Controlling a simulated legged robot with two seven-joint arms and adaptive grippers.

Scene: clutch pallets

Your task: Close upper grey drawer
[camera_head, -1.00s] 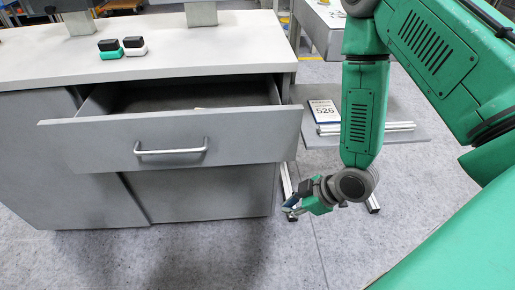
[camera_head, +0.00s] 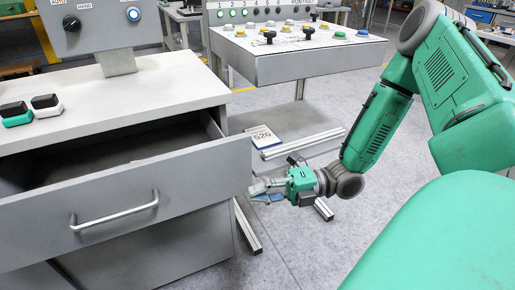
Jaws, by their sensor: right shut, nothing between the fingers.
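The upper grey drawer (camera_head: 176,203) is pulled out of the grey cabinet under the worktop. Its front panel carries a silver bar handle (camera_head: 115,213), and the inside behind the panel looks mostly bare. My right gripper (camera_head: 256,189) is shut and empty. It sits just beside the right end of the drawer front, pointing left; whether it touches the panel I cannot tell. My left gripper is out of view.
The worktop (camera_head: 150,87) holds two small blocks (camera_head: 46,105) and a control box (camera_head: 90,22). A button console (camera_head: 297,60) stands behind. A low shelf with a booklet (camera_head: 263,138) and metal profiles (camera_head: 303,143) lies beyond my right gripper.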

